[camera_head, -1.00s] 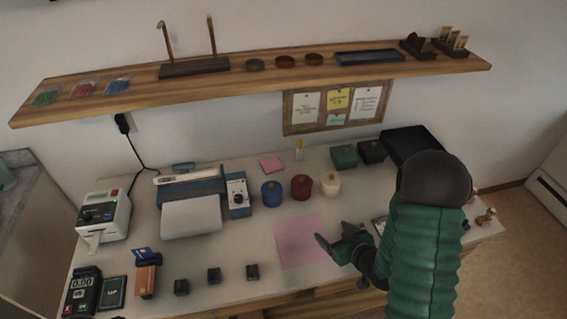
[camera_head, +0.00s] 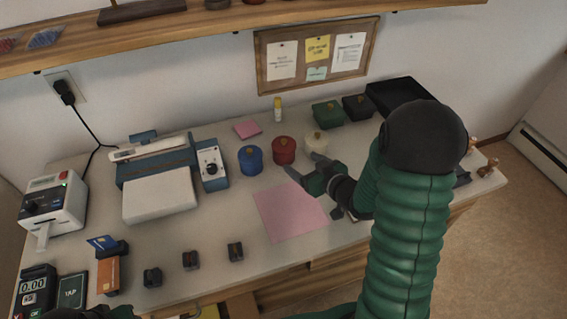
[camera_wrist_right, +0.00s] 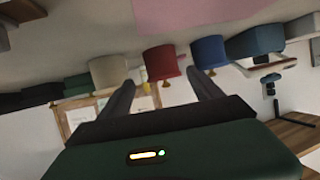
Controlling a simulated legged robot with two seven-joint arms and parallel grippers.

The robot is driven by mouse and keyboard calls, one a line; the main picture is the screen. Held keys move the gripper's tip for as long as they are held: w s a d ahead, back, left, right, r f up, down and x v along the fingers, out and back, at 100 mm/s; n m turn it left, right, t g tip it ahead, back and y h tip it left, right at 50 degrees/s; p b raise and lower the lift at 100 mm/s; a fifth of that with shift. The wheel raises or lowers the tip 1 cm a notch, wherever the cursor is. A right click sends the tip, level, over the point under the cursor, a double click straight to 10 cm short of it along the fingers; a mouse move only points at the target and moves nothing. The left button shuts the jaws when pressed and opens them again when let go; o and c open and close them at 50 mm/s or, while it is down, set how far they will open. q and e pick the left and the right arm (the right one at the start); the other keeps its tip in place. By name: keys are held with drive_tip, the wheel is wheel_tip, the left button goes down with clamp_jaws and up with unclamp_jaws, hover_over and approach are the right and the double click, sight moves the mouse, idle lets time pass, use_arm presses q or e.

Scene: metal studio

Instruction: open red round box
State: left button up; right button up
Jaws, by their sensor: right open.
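The red round box (camera_head: 284,150) stands upright and closed, with a small gold knob on its lid, between a blue round box (camera_head: 250,158) and a cream one (camera_head: 316,144). My right gripper (camera_head: 303,166) is open and empty, just in front of and to the right of the red box. In the right wrist view, upside down, the red box (camera_wrist_right: 162,62) shows in the gap between the open fingers (camera_wrist_right: 162,95), beyond their tips, apart from them. A dark part, probably my left gripper (camera_head: 96,313), shows at the bottom left edge, mostly cut off.
A pink sheet (camera_head: 290,211) lies on the counter in front of the boxes. A green square box (camera_head: 327,115) and a black tray (camera_head: 400,93) stand behind on the right. A blue device with a dial (camera_head: 211,165) is to the left. A wooden shelf (camera_head: 230,18) overhangs the back.

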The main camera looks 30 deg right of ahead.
sight(291, 155)
drive_tip(key=x, duration=0.5)
drive_tip(key=shift+w+b, duration=0.3)
drive_tip(key=shift+w, duration=0.1)
drive_tip(key=b+x, duration=0.1)
drive_tip(key=x, duration=0.4)
drive_tip(key=shift+w+f, duration=0.2)
drive_tip(key=shift+w, duration=0.15)
drive_tip(key=shift+c, duration=0.4)
drive_tip(key=c, duration=1)
